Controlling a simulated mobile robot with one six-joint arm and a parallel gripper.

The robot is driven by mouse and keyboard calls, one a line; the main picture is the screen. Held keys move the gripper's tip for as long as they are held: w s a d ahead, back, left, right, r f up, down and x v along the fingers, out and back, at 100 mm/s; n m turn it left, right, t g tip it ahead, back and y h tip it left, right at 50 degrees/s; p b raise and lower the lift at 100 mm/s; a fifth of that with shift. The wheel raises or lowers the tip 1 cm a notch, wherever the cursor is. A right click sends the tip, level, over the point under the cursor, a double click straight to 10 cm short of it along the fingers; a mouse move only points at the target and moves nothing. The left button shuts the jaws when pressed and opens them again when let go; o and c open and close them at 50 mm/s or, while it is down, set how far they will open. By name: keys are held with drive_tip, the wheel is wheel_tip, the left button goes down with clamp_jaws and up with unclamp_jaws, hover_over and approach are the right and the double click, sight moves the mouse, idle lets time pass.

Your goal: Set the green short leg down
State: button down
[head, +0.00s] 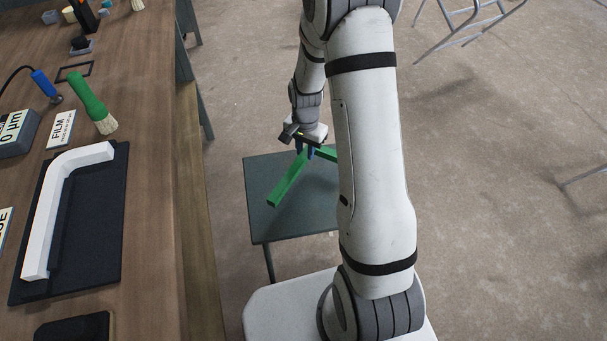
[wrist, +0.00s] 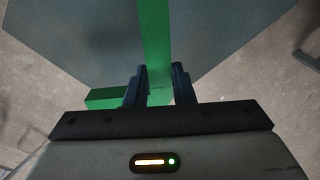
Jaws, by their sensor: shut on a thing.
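The green short leg (head: 288,183) shows as a long bar slanting down to the left from my gripper (head: 306,152), with another green stretch to the right, partly hidden by my arm. In the wrist view the green bar (wrist: 155,40) runs up from between the two dark fingers (wrist: 158,88), and a green stretch shows to their left. My gripper is shut on the leg. The leg is over the small dark grey table (head: 262,225); I cannot tell whether it touches the top.
A wooden bench (head: 150,200) runs along the left. On it are a white bent piece (head: 50,205) on a black mat (head: 95,225), a green-handled brush (head: 88,97) and a blue-handled tool (head: 43,83). A metal frame (head: 465,22) stands on the floor at upper right.

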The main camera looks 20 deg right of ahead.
sight(305, 170)
drive_tip(key=shift+f+b, duration=0.5)
drive_tip(key=shift+f, duration=2.45)
drive_tip(key=shift+f, duration=0.15)
drive_tip(key=c, duration=1.2)
unclamp_jaws()
drive_tip(key=shift+c, duration=0.2)
